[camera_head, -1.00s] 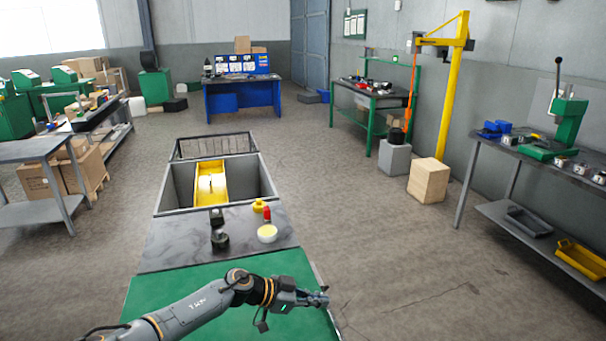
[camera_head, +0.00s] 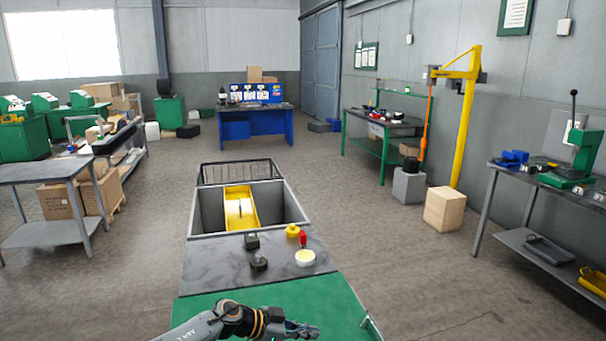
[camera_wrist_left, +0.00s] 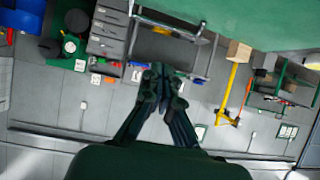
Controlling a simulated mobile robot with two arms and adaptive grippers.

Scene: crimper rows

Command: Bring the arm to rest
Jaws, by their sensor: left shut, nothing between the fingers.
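My left gripper (camera_head: 300,330) shows at the bottom of the head view, over the green surface (camera_head: 345,312) in front of me, with its arm coming in from the left. It is shut and empty. In the left wrist view its fingertips (camera_wrist_left: 158,72) are close together with nothing held between them. My right gripper is not in view.
Beyond the green surface is a dark top (camera_head: 210,262) with a yellow round piece (camera_head: 292,231), a red piece (camera_head: 303,240), a white round dish (camera_head: 305,258) and dark parts. Behind it is a grey bin with a yellow tray (camera_head: 240,208). Open floor lies on both sides.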

